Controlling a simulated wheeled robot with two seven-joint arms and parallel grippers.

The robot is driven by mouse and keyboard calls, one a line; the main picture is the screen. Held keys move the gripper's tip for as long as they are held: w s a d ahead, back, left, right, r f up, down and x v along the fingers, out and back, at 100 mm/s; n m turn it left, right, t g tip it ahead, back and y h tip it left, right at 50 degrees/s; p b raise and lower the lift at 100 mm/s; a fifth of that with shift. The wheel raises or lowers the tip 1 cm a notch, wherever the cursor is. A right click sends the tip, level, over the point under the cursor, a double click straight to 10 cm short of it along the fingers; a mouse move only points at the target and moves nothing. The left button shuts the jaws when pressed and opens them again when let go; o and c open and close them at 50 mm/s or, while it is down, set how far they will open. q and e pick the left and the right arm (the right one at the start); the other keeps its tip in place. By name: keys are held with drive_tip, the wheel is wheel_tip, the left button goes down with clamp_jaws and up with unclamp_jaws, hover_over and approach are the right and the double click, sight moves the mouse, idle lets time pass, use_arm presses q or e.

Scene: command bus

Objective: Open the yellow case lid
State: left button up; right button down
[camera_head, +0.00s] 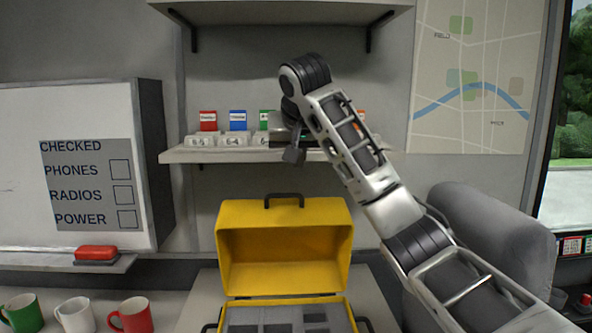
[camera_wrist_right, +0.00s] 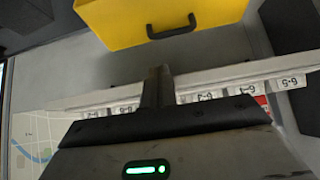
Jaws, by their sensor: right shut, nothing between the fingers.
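The yellow case (camera_head: 232,300) stands on a grey surface at the bottom centre of the head view. Its lid (camera_head: 284,252) is raised upright, with a dark handle (camera_head: 284,197) on its top edge. The open base shows grey compartments inside. My right gripper (camera_head: 293,156) is above the lid, in front of the shelf, shut and empty, apart from the handle. In the right wrist view the gripper fingers (camera_wrist_right: 158,78) point toward the lid (camera_wrist_right: 125,20) and its handle (camera_wrist_right: 172,30), with a gap between. My left gripper is not in view.
A wall shelf (camera_head: 215,155) with labelled white holders and coloured cards is behind my right gripper. A whiteboard (camera_head: 80,170) with a red eraser (camera_head: 96,253) is at left. Several mugs (camera_head: 76,314) stand at lower left. A grey seat (camera_head: 490,235) is at right.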

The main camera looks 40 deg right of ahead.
drive_tip(key=p+x, duration=0.2)
drive_tip(key=x, duration=0.8)
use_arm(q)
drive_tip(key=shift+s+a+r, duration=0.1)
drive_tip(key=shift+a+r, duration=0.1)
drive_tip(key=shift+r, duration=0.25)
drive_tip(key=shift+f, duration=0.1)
